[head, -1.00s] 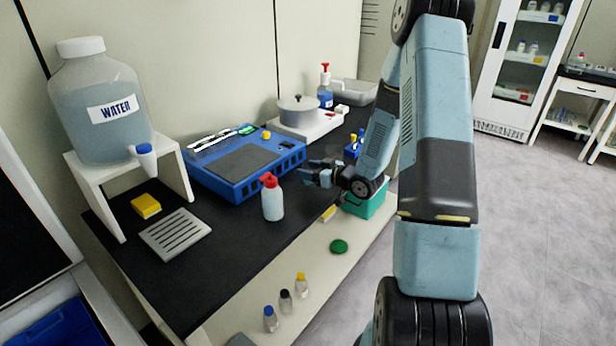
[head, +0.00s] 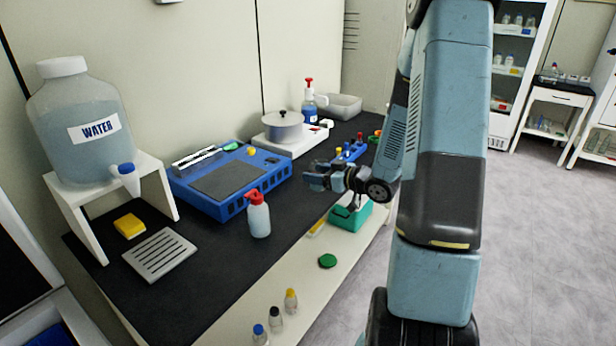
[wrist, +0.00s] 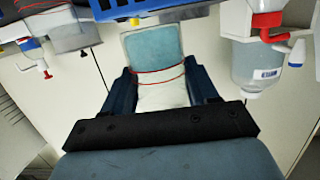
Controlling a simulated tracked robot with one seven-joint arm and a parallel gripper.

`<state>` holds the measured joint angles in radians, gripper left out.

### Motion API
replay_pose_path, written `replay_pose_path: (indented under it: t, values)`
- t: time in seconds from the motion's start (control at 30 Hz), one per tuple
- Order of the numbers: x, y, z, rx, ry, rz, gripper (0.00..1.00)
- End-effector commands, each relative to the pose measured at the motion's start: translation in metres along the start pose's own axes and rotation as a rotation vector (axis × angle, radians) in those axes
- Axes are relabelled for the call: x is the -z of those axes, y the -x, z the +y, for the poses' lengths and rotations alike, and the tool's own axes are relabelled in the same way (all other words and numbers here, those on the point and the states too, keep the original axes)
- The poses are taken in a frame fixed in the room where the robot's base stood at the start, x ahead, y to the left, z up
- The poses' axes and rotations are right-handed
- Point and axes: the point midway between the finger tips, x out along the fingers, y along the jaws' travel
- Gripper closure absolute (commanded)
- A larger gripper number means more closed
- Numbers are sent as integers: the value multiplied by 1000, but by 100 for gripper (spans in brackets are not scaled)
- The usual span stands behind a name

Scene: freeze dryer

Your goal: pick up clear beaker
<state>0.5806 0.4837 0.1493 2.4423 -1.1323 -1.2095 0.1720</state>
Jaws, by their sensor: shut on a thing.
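My gripper (head: 318,177) is out over the black worktop, to the right of the blue instrument, and is small and dark in the head view. In the wrist view, its two dark blue fingers (wrist: 163,90) stand on either side of a pale, see-through thing with thin red lines, which I take for the clear beaker (wrist: 161,97). My gripper is shut on it. The beaker's outline is hard to make out in the head view.
The worktop holds a water jug (head: 80,125) on a white stand, a red-capped bottle (head: 259,216), a blue instrument (head: 222,208), a pot (head: 282,127) and a blue rack (head: 352,151). A teal box (head: 350,214) and several small bottles stand below.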

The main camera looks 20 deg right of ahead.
Motion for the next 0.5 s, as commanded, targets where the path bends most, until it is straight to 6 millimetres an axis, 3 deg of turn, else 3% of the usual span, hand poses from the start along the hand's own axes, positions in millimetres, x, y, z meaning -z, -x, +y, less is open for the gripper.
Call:
replay_pose_path:
  t: [0.5]
  values:
    - [10,44,0,-1,2,1,74]
